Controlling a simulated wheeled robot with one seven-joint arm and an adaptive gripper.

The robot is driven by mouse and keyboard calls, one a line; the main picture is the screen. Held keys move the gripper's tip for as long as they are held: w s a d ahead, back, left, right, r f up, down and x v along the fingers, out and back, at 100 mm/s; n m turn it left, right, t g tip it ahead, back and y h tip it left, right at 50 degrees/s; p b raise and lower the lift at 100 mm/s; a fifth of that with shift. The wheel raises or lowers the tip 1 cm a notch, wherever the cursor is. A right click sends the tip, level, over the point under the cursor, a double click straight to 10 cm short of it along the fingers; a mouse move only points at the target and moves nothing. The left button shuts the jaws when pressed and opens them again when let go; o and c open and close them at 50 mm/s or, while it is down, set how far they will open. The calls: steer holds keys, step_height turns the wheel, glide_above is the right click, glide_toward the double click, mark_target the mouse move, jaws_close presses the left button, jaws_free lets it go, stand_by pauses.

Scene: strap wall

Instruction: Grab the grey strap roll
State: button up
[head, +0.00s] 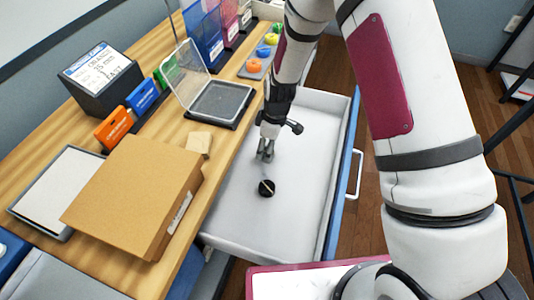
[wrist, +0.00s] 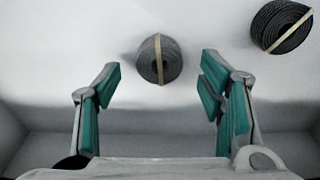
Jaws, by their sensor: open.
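A grey strap roll (wrist: 158,58) with a tan band lies on the light drawer floor, near the middle of the wrist view. It shows just beyond and between the fingertips of my gripper (wrist: 160,80), with clear space on both sides. My gripper is open and empty, with teal pads. A darker, nearly black roll (wrist: 282,25) with a tan band lies at the upper right of the wrist view. In the head view my gripper (head: 265,152) points down into the drawer and a black roll (head: 266,188) lies nearby. I cannot make out the grey roll there.
The white drawer (head: 231,219) stands open beside the wooden desk, its walls around my gripper. On the desk are a brown cardboard box (head: 135,195), a clear-lidded case (head: 215,100) and several small coloured rolls. Much of the drawer floor is bare.

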steer(key=shift+w+a+f, duration=0.1)
steer(key=shift+a+f, duration=0.05)
steer(key=shift+f, duration=1.2)
steer(key=c, duration=1.2)
steer(key=shift+o, duration=0.2)
steer(key=shift+r, duration=0.1)
steer(key=shift+r, duration=0.85)
steer(key=shift+s+r, duration=0.2)
steer(key=shift+r, duration=0.3)
steer(key=shift+s+r, duration=0.2)
steer(key=shift+r, duration=0.25)
steer(key=s+d, duration=0.1)
steer(key=s, duration=0.3)
steer(key=s+d+r, duration=0.1)
steer(key=s+d, duration=0.1)
steer(key=s, duration=0.3)
steer(key=s+d, duration=0.2)
steer(key=s, duration=0.3)
steer(key=shift+s+r, duration=0.15)
steer(key=shift+s, duration=0.1)
